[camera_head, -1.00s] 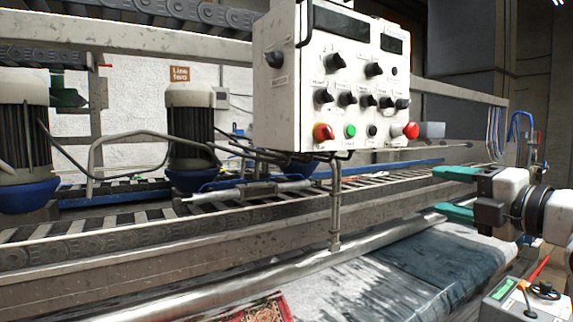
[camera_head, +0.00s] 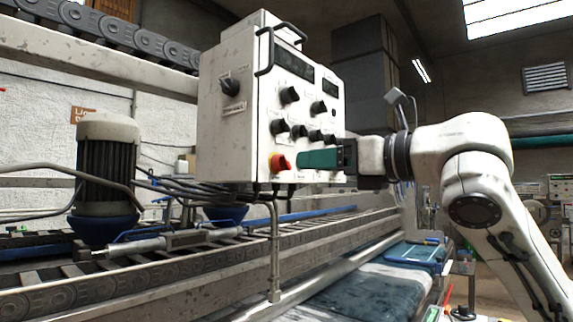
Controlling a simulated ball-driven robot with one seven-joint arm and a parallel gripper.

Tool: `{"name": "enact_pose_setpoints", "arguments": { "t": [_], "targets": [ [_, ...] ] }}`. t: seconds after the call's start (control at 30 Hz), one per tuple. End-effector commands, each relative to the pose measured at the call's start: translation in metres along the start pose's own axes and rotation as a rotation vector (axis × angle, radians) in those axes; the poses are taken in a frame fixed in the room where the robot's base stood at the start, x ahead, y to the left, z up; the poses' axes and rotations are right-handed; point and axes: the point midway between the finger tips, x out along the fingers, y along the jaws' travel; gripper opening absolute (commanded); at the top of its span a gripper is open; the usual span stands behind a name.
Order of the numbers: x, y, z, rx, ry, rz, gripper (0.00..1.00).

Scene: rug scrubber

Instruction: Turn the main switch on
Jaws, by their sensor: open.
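The white control box (camera_head: 228,130) hangs on a post above the conveyor. On its left side face is a black rotary knob (camera_head: 231,86) with a small label plate below it, probably the main switch; its label is too small to read. The front face has several black knobs (camera_head: 290,95) and a red knob on a yellow base (camera_head: 280,163). My gripper (camera_head: 305,159) is open, with green fingers pointing left in front of the lower front panel, to the right of the red knob. It hides the lower buttons. I cannot tell whether it touches the panel.
Black handles (camera_head: 282,28) stick out from the box's front. Cables (camera_head: 190,188) hang below it. A motor (camera_head: 107,165) stands to the left on the conveyor frame. Free room shows left of the box, beside its side knob.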

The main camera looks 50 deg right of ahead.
Motion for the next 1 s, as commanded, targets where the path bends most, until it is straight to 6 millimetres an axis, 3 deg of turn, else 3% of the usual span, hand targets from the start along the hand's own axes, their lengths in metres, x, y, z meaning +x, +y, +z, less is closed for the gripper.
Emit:
{"name": "enact_pose_setpoints", "arguments": {
  "t": [0.2, 0.4, 0.8, 1.0],
  "targets": [
    [0.041, 0.001, 0.001, 0.001, 0.0, 0.002, 0.6],
    [0.063, 0.0, 0.001, 0.001, -0.001, 0.0, 0.6],
    [0.07, 0.0, 0.0, 0.001, -0.001, 0.0, 0.6],
    [0.07, 0.0, 0.0, 0.001, -0.001, 0.0, 0.42]
  ]
}}
